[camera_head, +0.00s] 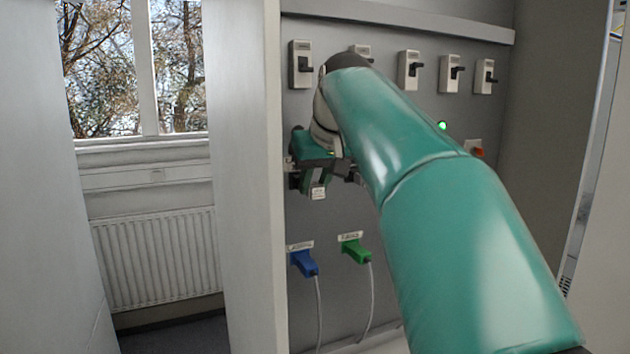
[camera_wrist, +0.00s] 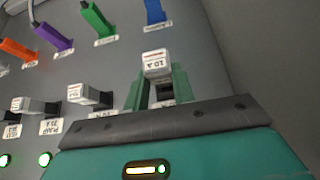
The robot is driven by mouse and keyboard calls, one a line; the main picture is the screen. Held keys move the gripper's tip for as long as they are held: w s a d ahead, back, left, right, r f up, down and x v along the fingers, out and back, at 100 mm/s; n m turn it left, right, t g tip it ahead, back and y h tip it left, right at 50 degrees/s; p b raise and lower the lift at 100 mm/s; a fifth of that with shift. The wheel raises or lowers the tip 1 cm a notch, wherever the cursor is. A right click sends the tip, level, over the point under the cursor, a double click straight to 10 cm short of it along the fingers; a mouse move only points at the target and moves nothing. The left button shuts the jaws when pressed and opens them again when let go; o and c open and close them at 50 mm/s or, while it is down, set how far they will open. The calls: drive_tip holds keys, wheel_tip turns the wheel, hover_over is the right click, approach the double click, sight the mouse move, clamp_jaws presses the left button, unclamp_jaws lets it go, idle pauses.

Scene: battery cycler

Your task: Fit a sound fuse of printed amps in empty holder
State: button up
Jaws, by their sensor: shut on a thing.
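My gripper (camera_head: 316,178) is in front of the grey panel, at its left side in the head view. In the wrist view its two green fingers (camera_wrist: 159,88) are shut on a pale fuse (camera_wrist: 157,63), one finger on each side. The fuse's white face carries print that looks like "10 A". The fuse also shows below the fingers in the head view (camera_head: 318,191). Two other fuses, a left one (camera_wrist: 36,106) and a nearer one (camera_wrist: 90,95), sit on the panel above printed labels. The holder behind my gripper is mostly hidden, so I cannot tell whether the held fuse touches it.
A blue plug (camera_head: 304,263) and a green plug (camera_head: 356,251) with hanging cables are below my gripper. A row of switches, one at the far left (camera_head: 301,65), runs above. A green lamp (camera_head: 442,125) is lit and a red knob (camera_head: 477,151) is at right. My arm covers the panel's middle.

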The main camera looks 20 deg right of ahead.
drive_tip(key=shift+w, duration=1.55)
idle(1.9)
drive_tip(key=o, duration=1)
drive_tip(key=shift+s, duration=0.1)
drive_tip(key=v, duration=1.3)
drive_tip(key=shift+s+r, duration=0.1)
drive_tip(key=shift+r, duration=0.25)
drive_tip(key=shift+s, duration=0.1)
